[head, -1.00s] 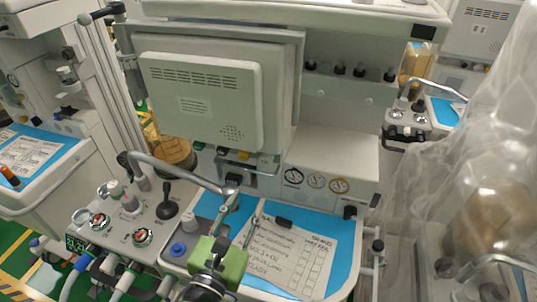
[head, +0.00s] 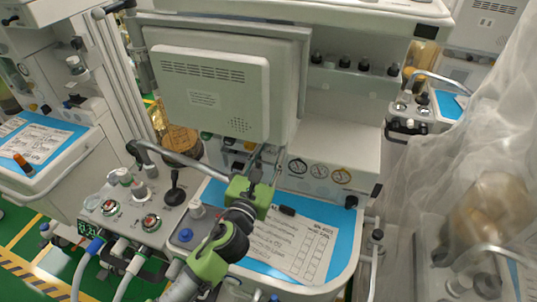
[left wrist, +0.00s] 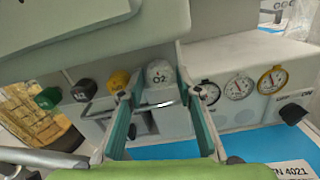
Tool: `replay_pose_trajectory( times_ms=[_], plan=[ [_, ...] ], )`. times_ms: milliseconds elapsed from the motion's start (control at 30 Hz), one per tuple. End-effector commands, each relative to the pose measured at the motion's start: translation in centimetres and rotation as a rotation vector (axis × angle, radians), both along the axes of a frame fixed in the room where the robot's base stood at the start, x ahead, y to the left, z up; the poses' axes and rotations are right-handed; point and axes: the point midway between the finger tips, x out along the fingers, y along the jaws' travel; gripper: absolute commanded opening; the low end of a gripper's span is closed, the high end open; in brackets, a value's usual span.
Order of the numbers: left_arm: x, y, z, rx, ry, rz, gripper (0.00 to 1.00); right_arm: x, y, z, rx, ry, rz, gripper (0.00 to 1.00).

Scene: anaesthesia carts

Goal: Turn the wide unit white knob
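The white knob (left wrist: 160,74), marked O2, is on the front of the middle cart in the left wrist view. It is at the right end of a row with a yellow knob (left wrist: 118,81), a black knob (left wrist: 85,90) and a green knob (left wrist: 48,98). My left gripper (head: 267,152) is open, its fingers pointing at the panel below the screen. In the left wrist view its two fingers (left wrist: 161,97) stand either side of the white knob's line, with nothing held. Contact with the knob cannot be told. My right gripper is not in view.
A grey screen back (head: 212,92) overhangs the knobs. Three gauges (head: 319,171) lie to their right. A bent metal rail (head: 180,155) passes left of my gripper. A blue worktop with a paper sheet (head: 290,245) lies below. Plastic sheeting (head: 470,150) hangs at right.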

Motion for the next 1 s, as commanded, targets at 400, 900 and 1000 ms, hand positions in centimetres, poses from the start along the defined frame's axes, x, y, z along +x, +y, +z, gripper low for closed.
replay_pose_trajectory(
  times_ms=[400,900,1000],
  plan=[
    [0.0,0.03,-0.03,0.0,0.0,0.0,0.03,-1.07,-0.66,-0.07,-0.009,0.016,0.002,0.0],
    [0.01,0.05,0.0,-0.146,0.048,0.002,0.03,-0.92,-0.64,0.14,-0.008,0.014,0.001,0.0],
    [0.01,0.06,-0.01,-0.224,0.074,0.003,0.03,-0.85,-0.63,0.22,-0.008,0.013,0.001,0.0]
  ],
)
